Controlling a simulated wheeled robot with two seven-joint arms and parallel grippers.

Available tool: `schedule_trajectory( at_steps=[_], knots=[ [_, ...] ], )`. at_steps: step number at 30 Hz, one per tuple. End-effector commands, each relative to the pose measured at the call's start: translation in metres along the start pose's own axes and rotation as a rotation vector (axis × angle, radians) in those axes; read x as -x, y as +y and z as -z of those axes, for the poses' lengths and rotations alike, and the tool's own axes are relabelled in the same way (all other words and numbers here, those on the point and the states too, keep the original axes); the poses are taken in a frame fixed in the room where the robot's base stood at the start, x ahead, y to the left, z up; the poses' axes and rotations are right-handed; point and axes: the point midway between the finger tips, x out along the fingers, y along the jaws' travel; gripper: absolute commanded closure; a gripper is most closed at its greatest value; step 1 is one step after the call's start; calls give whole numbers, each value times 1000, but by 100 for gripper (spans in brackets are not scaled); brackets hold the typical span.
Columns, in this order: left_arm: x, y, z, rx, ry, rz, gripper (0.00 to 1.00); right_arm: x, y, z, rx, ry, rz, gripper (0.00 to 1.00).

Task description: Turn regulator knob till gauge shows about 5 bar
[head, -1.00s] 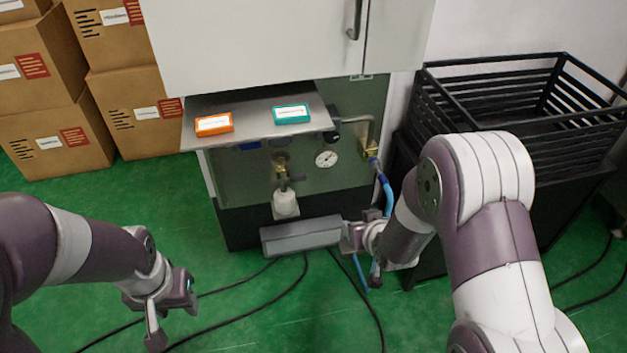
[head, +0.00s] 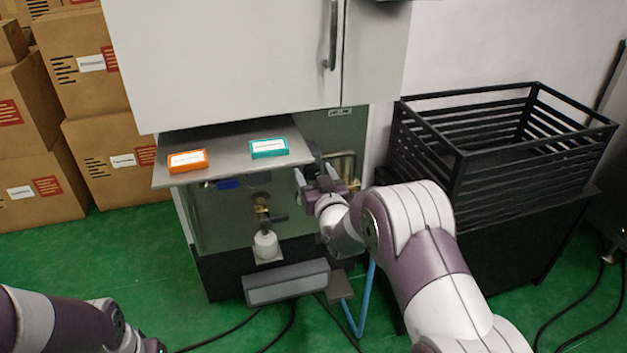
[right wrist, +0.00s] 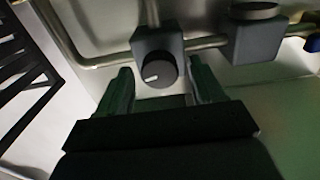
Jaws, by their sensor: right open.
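The regulator knob (right wrist: 160,72) is a dark round dial with a white mark, on the face of a grey block on a pipe in the right wrist view. The mark points to the left and slightly down. My right gripper (head: 315,176) is open in front of the panel under the shelf. In the right wrist view its two fingers (right wrist: 160,82) stand either side of the knob's lower part, with a gap on each side. The gauge is hidden behind my right gripper in the head view. My left gripper is mostly cut off at the bottom edge.
A grey shelf (head: 215,145) with an orange box (head: 187,161) and a teal box (head: 268,148) overhangs the panel. A second grey block (right wrist: 254,40) sits further along the pipe. A black crate (head: 520,150) stands right of the cabinet. A blue hose (head: 365,300) hangs below.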

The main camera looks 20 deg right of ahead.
Motion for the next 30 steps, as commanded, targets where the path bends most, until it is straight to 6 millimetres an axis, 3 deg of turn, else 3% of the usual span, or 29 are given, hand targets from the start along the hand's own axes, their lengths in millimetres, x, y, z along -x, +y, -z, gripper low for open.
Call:
schedule_trajectory(
  at_steps=[9,15,30],
  knots=[
    [-1,0,0,0,0,0,53,-6,0,1,0,-1,0,33],
    [-1,0,0,0,0,0,53,-6,0,0,0,-1,0,89],
    [-1,0,0,0,0,0,53,-6,-1,1,103,0,0,89]
  ],
)
